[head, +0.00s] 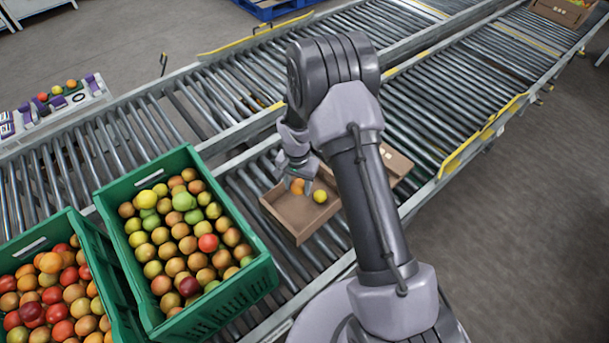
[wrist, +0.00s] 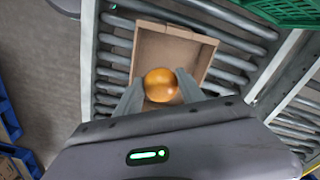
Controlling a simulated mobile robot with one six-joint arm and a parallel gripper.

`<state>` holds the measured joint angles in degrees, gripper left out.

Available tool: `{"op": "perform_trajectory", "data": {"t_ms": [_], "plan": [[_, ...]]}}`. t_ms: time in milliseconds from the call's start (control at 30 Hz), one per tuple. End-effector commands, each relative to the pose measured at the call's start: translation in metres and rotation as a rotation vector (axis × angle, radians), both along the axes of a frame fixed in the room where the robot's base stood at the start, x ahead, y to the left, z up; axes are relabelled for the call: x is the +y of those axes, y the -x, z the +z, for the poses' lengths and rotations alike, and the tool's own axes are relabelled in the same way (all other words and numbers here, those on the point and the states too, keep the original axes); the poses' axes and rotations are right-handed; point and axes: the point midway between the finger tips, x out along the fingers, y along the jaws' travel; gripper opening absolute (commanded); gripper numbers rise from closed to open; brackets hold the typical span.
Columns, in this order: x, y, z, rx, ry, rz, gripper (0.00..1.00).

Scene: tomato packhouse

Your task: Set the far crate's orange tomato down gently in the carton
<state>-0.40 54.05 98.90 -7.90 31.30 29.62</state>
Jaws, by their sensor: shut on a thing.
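My gripper (head: 299,180) is over the open brown carton (head: 290,222) on the roller conveyor. In the wrist view, its two fingers (wrist: 160,92) are shut on the orange tomato (wrist: 160,83), one on each side. The head view also shows the orange tomato (head: 297,188) at the fingertips, partly covered by the gripper. The carton's floor and walls (wrist: 172,48) show beyond it in the wrist view. I cannot tell whether the tomato touches the carton's floor. A yellow tomato (head: 320,196) lies in the carton, right of the gripper.
Two green crates (head: 232,292) (head: 97,262) full of mixed tomatoes stand left of the carton. Another cardboard box (head: 397,162) is partly hidden behind my arm. Bare rollers (head: 465,85) lie to the right. A further box (head: 562,12) is at the top right.

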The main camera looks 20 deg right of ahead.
Motion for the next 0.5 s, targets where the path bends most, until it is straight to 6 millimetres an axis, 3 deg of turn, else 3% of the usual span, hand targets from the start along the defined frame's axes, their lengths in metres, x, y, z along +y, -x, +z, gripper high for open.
{"op": "perform_trajectory", "data": {"t_ms": [100, 200, 500], "plan": [[0.000, -0.006, -0.037, 0.003, 0.000, -0.119, 0.26], [0.001, -0.009, -0.056, 0.000, 0.000, -0.186, 0.26], [0.001, -0.010, -0.078, -0.002, 0.000, -0.226, 0.26]]}}
